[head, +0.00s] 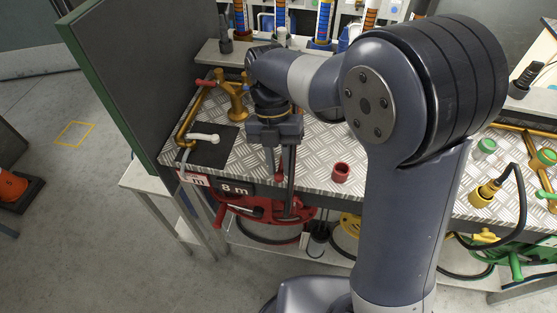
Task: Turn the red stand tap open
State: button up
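A brass stand tap with a red lever (206,83) stands at the left end of the checker-plate bench. Its brass pipe (190,118) slopes down toward a dark mat, and a brass body (234,97) stands just right of it. A short white lever or spout (203,138) lies over the dark mat. My gripper (279,190) points down near the bench's front edge, right of the tap and apart from it.
A red cup (341,172) stands on the bench right of my gripper. A tall grey panel (135,75) borders the left end. Green-capped fittings (485,148) stand at right.

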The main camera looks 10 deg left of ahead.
jog(key=o, duration=0.3)
jog(key=v, duration=1.1)
jog(key=shift+f, duration=0.15)
jog(key=x, duration=1)
jog(key=shift+s+d+f, duration=0.15)
jog(key=shift+s+f, duration=0.1)
jog(key=shift+f, duration=0.05)
